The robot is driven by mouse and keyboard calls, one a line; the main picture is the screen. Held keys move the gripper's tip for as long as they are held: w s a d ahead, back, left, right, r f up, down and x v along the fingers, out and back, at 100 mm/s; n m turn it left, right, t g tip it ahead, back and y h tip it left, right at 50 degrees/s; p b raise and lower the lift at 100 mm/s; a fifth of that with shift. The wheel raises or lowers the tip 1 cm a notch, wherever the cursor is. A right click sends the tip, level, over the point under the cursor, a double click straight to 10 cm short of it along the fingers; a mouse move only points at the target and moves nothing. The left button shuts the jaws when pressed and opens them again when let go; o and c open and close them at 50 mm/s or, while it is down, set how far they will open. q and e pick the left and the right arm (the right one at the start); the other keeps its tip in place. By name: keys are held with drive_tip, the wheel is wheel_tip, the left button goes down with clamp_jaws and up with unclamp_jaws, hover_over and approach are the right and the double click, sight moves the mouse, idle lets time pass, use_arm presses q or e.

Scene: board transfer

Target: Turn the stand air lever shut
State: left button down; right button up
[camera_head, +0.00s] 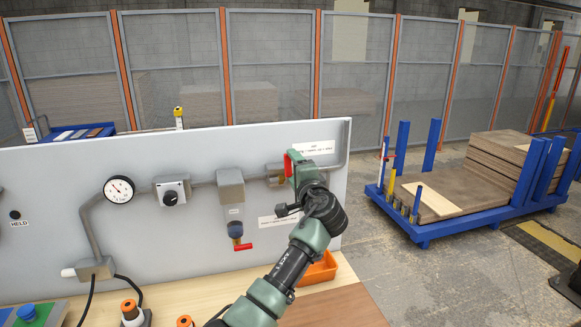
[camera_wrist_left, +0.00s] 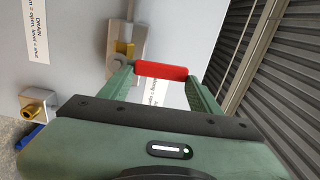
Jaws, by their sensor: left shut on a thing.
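The red stand air lever (camera_head: 287,165) is on the upper right of the grey panel (camera_head: 150,240), under a white label (camera_head: 314,147). My left gripper (camera_head: 296,168) is at the lever, its arm reaching up from the bottom. In the left wrist view, the red lever (camera_wrist_left: 161,70) lies crosswise between the two green fingers of my left gripper (camera_wrist_left: 162,76), which is shut on it. A brass and grey valve body (camera_wrist_left: 126,42) sits behind it. The gripper partly hides the lever in the head view. My right gripper is not in view.
A second red lever (camera_head: 243,246) hangs lower left on the panel, below a grey filter unit (camera_head: 231,188). A gauge (camera_head: 118,189) and a black knob (camera_head: 170,197) are further left. An orange bin (camera_head: 320,270) stands below. A blue cart (camera_head: 425,232) with boards is at right.

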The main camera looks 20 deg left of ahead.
use_arm(q)
drive_tip(key=shift+w+d+m, duration=0.1)
drive_tip(key=shift+m, duration=0.3)
drive_tip(key=shift+c, duration=2.2)
unclamp_jaws()
drive_tip(key=shift+o, duration=0.6)
drive_tip(key=b+v, duration=0.2)
drive_tip(key=v, duration=0.5)
drive_tip(key=shift+s+d+b, duration=0.2)
drive_tip(key=shift+s+b, duration=0.1)
drive_tip(key=shift+b, duration=0.1)
drive_tip(key=shift+f, duration=0.15)
